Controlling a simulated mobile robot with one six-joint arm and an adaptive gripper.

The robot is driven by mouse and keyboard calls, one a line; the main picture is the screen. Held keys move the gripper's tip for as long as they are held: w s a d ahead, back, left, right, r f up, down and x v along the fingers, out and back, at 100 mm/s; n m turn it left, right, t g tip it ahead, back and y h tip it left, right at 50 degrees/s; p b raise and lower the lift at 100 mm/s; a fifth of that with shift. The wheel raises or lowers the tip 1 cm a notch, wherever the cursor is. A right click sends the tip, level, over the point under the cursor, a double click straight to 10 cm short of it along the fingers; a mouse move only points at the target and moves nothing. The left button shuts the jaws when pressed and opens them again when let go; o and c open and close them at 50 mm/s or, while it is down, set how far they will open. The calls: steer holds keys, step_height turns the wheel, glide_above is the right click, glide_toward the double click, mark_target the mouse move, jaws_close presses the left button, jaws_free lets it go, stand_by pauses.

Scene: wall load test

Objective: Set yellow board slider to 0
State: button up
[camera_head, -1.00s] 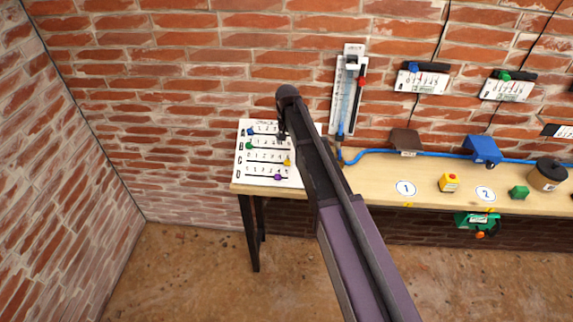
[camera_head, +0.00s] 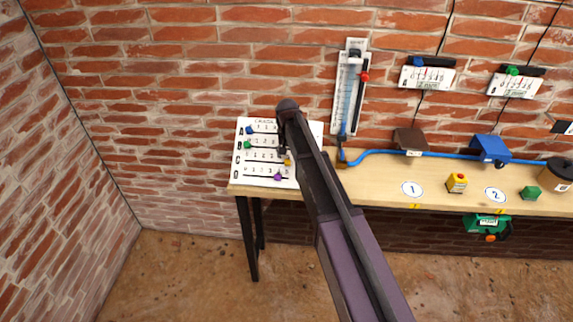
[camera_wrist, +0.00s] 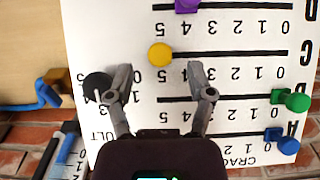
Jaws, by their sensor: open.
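The white slider board (camera_head: 262,124) stands at the left end of the bench and appears upside down in the wrist view (camera_wrist: 235,25). The yellow slider (camera_wrist: 159,54) is at the 5 end of row C; it also shows in the head view (camera_head: 288,161). The purple slider (camera_wrist: 187,6) is on row D, while the green slider (camera_wrist: 290,100) and blue slider (camera_wrist: 282,141) are at the 0 ends of rows B and A.
A dark round knob (camera_wrist: 97,83) is close to my gripper's left finger. A blue pipe (camera_head: 400,152) and wall gauge (camera_head: 348,90) are right of the board. The wooden bench (camera_head: 380,192) carries a yellow button block (camera_head: 457,182). The floor at left is clear.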

mark_target(287, 163)
steer(key=shift+f+b, duration=1)
steer(key=shift+f, duration=0.3)
jaws_close()
steer(key=shift+a, duration=0.2)
steer(key=shift+d, duration=0.2)
